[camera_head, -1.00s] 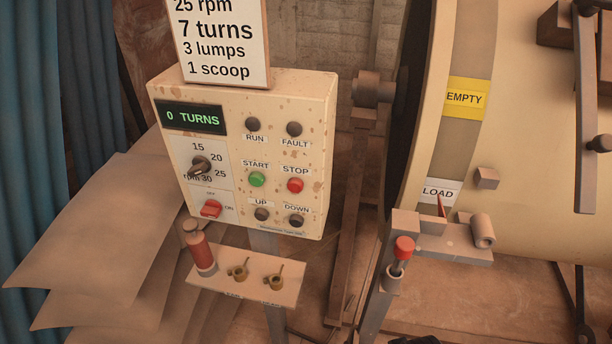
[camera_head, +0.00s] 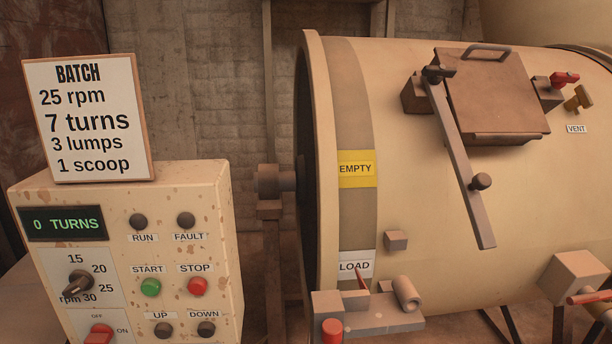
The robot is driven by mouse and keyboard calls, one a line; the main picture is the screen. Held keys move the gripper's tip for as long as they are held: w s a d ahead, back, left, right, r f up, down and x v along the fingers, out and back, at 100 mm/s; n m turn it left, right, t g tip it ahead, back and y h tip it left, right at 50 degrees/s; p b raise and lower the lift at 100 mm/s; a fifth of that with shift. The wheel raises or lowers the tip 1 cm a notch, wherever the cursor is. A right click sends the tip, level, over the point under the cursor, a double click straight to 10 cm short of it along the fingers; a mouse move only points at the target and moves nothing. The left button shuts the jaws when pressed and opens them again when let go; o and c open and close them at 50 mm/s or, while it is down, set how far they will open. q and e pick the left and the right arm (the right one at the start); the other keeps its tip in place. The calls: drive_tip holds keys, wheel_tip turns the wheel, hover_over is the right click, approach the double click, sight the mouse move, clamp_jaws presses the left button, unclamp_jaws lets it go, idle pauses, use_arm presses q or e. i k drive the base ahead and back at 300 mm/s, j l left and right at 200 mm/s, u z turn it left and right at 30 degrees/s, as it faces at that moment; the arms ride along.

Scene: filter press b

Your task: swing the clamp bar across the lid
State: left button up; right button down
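The clamp bar (camera_head: 463,158) is a long grey flat bar on the drum. Its upper end is at a dark pivot on a brown block (camera_head: 416,95) left of the lid. It slants down and right along the lid's left edge and ends below the lid, with a dark round knob (camera_head: 481,181) on its lower part. The square brown lid (camera_head: 505,100) lies on the drum, with a grey handle (camera_head: 487,50) at its top. A bracket (camera_head: 546,94) with a red knob (camera_head: 564,79) stands at the lid's right side. Neither gripper is in view.
The cream drum (camera_head: 400,190) fills the right side. A control box (camera_head: 120,230) reading "0 TURNS" stands at left under a batch sign (camera_head: 88,115). A yellow vent valve (camera_head: 579,98) is right of the lid. A latch bracket (camera_head: 370,320) stands low in front of the drum.

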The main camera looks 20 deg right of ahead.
sight(470, 186)
drive_tip(key=z, duration=1.3)
